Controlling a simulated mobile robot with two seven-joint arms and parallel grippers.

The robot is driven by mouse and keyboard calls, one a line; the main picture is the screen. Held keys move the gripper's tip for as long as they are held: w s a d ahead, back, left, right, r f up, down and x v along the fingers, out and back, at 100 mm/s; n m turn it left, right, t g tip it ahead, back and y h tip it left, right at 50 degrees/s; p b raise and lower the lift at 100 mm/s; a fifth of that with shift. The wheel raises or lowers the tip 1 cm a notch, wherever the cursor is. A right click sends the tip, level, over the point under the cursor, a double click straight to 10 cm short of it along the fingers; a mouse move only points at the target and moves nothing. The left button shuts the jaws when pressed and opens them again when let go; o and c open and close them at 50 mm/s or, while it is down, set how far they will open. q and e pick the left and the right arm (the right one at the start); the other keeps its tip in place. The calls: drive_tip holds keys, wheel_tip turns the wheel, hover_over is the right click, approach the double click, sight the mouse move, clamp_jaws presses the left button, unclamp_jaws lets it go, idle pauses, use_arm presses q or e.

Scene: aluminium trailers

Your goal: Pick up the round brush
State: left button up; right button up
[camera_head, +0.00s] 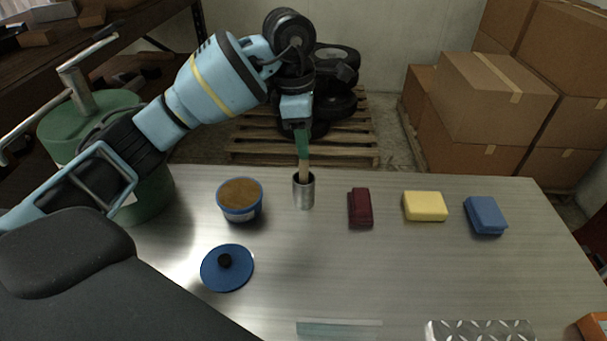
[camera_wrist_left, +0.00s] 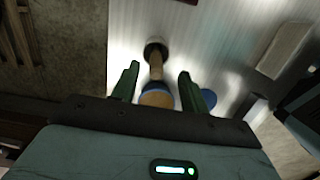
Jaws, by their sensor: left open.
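My left gripper (camera_head: 302,147) is above the cup, pointing down at the top of the handle. In the left wrist view the brush handle (camera_wrist_left: 155,66) shows between the two green fingers of the open left gripper (camera_wrist_left: 160,72), with a gap on each side. My right gripper is not in view.
A blue tub with brown contents (camera_head: 240,197) and a blue lid (camera_head: 227,268) are left of the cup. A dark red block (camera_head: 360,208), a yellow sponge (camera_head: 425,206) and a blue sponge (camera_head: 486,215) lie to its right. A green canister (camera_head: 150,185) stands at the left.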

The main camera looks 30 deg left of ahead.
sight(303, 164)
use_arm(q)
drive_tip(key=f, duration=0.4)
drive_tip(key=shift+w+f, duration=0.2)
drive_tip(key=shift+w, duration=0.05)
clamp_jaws()
